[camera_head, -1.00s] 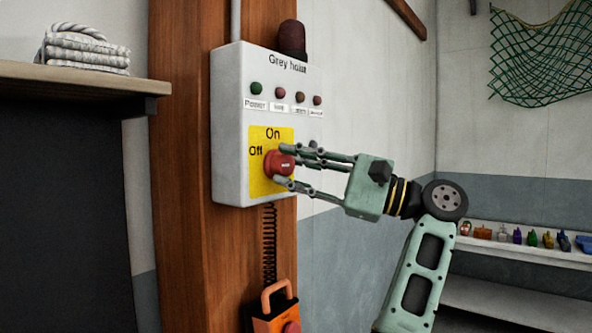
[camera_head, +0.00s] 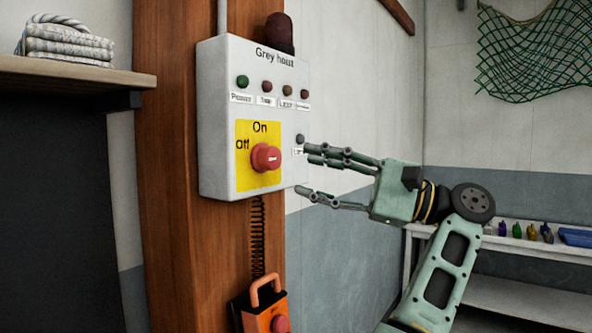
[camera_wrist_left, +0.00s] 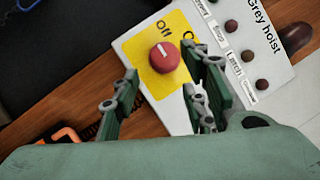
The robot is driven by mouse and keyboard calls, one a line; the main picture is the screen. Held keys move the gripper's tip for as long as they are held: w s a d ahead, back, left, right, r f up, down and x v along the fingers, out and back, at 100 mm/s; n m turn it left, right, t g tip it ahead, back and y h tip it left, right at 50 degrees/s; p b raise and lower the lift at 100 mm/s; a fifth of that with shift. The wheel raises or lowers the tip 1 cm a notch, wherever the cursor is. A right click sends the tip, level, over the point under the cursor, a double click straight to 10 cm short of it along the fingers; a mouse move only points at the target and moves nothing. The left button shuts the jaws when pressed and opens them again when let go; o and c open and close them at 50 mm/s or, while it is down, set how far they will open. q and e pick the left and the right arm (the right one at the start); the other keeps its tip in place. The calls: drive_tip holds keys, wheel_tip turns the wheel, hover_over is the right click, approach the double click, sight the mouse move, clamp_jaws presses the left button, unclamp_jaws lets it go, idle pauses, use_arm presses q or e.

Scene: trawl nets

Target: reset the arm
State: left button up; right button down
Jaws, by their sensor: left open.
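The grey hoist control box (camera_head: 215,120) is fixed to a wooden post, with a red rotary knob (camera_head: 266,157) on a yellow plate (camera_head: 243,181) marked On and Off. I cannot tell for sure which mark the knob points to. My left gripper (camera_head: 302,170) is open and empty, to the right of the knob and apart from it, its fingers pointing at the box. In the left wrist view the knob (camera_wrist_left: 164,57) shows beyond the spread fingers. My right gripper is not in view.
An orange-handled pendant (camera_head: 262,308) hangs below the box on a coiled cord (camera_head: 257,237). A shelf (camera_head: 60,74) with folded rope (camera_head: 65,44) is at the left. A white rack (camera_head: 545,245) with small coloured items and a green net (camera_head: 535,55) are at the back right.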

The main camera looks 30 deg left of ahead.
use_arm(q)
drive_tip(key=shift+w+d+f, duration=0.1)
drive_tip(key=shift+d+f, duration=0.05)
drive_tip(key=shift+d, duration=0.35)
